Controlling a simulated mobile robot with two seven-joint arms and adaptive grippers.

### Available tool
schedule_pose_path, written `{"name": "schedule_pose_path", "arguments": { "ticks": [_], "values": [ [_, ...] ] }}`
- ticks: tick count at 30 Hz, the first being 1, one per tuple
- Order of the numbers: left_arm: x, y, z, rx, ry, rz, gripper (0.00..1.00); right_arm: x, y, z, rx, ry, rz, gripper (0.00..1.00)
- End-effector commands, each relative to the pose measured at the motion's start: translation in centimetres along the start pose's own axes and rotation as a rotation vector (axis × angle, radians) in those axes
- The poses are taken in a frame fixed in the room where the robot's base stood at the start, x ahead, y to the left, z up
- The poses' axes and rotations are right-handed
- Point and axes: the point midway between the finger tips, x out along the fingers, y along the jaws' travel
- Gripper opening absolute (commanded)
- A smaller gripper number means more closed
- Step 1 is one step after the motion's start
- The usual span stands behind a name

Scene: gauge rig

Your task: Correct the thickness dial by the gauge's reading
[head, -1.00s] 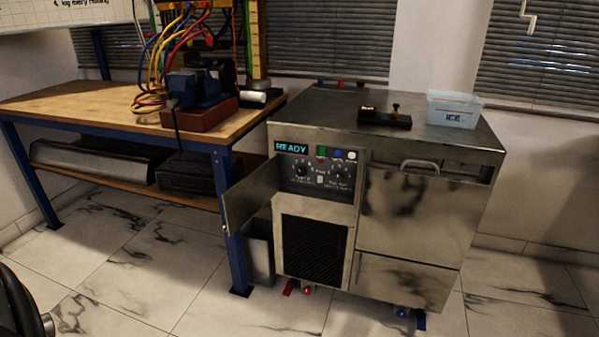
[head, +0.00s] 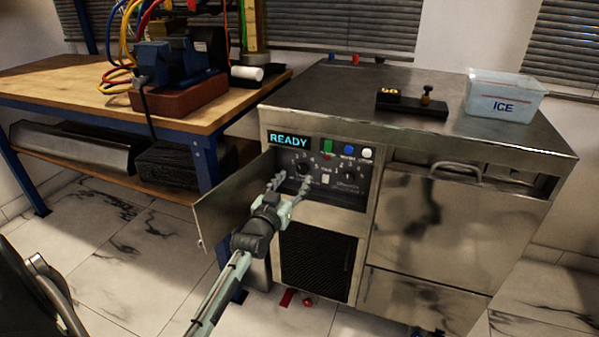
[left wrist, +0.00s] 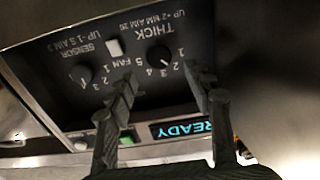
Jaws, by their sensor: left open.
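The thickness dial, a black knob labelled THICK (left wrist: 158,57), is on the dark control panel and appears upside down in the left wrist view. Numbers ring it; its pointer setting is too dark to read. It also shows in the head view (head: 303,168). My left gripper (head: 291,184) is open in front of the panel, its fingers (left wrist: 161,80) on either side of the dial's line, not closed on it. A black device with brass parts (head: 411,103) lies on the machine top; I cannot tell whether it is the gauge, and no reading is legible. My right gripper is not visible.
The SENSOR knob (left wrist: 82,73) and a white FAN switch (left wrist: 114,47) are beside the dial. The READY display (head: 289,141) is lit. The panel's metal door (head: 232,205) stands open at left. An ICE tub (head: 505,98) stands on top; a workbench (head: 60,90) is left.

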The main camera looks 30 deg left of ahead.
Motion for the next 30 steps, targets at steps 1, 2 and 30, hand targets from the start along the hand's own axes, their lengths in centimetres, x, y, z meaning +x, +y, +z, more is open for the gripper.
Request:
{"name": "schedule_pose_path", "arguments": {
  "ticks": [1, 2, 30],
  "values": [
    [1.0, 0.0, 0.0, 0.0, 0.001, 0.0, 0.52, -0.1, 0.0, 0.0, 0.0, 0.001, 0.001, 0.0],
    [1.5, 0.0, 0.0, 0.0, 0.001, 0.0, 0.52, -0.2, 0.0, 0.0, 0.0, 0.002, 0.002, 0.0],
    [4.8, 0.0, 0.1, 0.002, -0.003, 0.001, 0.08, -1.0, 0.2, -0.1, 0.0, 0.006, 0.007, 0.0]
  ]
}}
